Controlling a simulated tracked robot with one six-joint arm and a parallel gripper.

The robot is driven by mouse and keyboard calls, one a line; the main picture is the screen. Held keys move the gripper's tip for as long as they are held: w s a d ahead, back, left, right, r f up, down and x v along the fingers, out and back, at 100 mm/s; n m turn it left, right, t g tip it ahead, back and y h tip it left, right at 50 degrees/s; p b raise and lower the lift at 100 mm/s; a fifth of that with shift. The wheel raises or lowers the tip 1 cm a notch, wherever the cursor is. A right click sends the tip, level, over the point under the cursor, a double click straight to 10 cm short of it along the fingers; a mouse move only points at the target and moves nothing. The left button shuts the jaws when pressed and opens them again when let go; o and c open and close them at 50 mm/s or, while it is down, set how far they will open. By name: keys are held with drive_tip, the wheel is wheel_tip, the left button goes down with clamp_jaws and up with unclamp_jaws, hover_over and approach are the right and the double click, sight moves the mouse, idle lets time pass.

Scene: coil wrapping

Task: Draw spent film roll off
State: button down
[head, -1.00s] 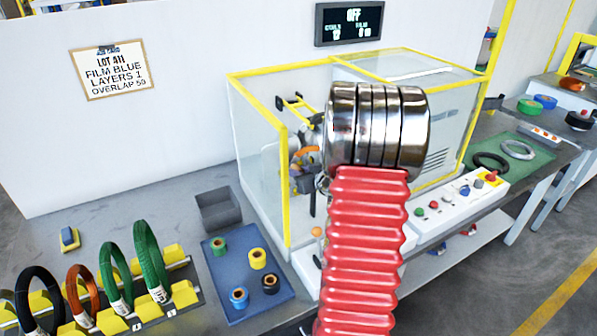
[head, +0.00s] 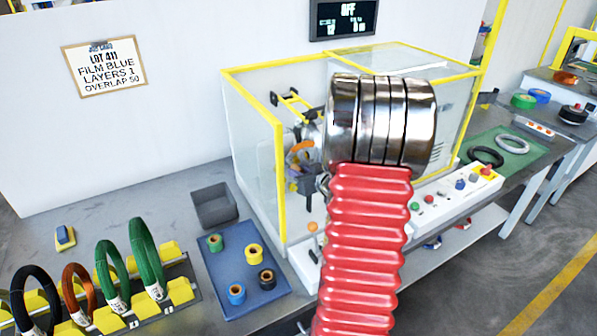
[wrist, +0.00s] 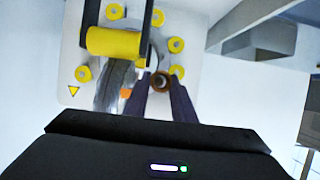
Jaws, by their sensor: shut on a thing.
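In the wrist view my gripper (wrist: 160,88) has its two dark fingers closed around a small brown roll (wrist: 162,80), which looks like the spent film roll's bare core. The roll is in front of the pale machine plate (wrist: 195,95), among yellow rollers. I cannot tell whether it is still on its spindle. A large yellow roller (wrist: 114,42) and a dark grey curved coil (wrist: 116,84) are just left of the fingers.
A blue tray (head: 225,285) holds green, yellow, blue and black rolls. A grey bin (head: 214,205) stands behind it, empty as far as I see. Coils stand in a yellow rack (head: 165,250) at left. The display (head: 345,20) reads OFF. Yellow-edged glass panels surround the working space.

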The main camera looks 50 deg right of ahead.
drive_tip(key=shift+s+a, duration=0.1)
drive_tip(key=shift+s, duration=0.15)
drive_tip(key=shift+s+a, duration=0.1)
drive_tip(key=shift+s, duration=0.25)
drive_tip(key=shift+s+a, duration=0.1)
drive_tip(key=shift+s, duration=0.2)
drive_tip(key=shift+s+a, duration=0.1)
drive_tip(key=shift+s, duration=0.25)
drive_tip(key=shift+s+a, duration=0.1)
drive_tip(key=shift+s, duration=0.2)
